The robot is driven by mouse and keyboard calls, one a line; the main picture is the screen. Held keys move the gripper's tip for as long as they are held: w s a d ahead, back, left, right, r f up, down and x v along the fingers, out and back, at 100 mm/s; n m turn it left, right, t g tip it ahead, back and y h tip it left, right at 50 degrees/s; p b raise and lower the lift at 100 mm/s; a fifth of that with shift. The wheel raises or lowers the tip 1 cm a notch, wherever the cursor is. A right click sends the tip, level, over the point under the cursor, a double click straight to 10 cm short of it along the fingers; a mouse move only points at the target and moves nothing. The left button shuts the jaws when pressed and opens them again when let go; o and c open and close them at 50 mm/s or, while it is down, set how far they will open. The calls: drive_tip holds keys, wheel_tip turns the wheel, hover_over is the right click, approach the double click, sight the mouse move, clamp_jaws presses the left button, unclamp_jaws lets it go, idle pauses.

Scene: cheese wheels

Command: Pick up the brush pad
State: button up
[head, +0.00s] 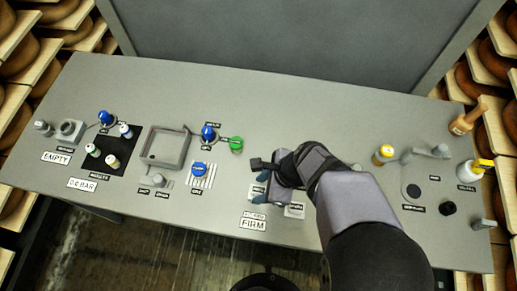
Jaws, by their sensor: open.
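I cannot tell for certain which thing is the brush pad; the small labels are unreadable. My gripper (268,174) is open over the middle of the grey bench and points left. Its jaws show nothing held. A small white labelled plate (295,210) lies beside it, partly under my arm. A blue-knobbed piece (199,169) stands on a white striped patch (203,183) left of my gripper, apart from it. A dark round disc (413,191) lies on the bench to the right of my arm. My arm hides part of the bench.
A square grey tray (184,164) and a black mat (97,164) with several small knobbed pieces are at left. A green-topped piece (237,144) is near the gripper.

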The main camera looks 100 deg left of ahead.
sight(261, 190)
clamp_jaws()
wheel_tip(261, 190, up, 10)
drive_tip(key=b, duration=0.2)
idle(0.6)
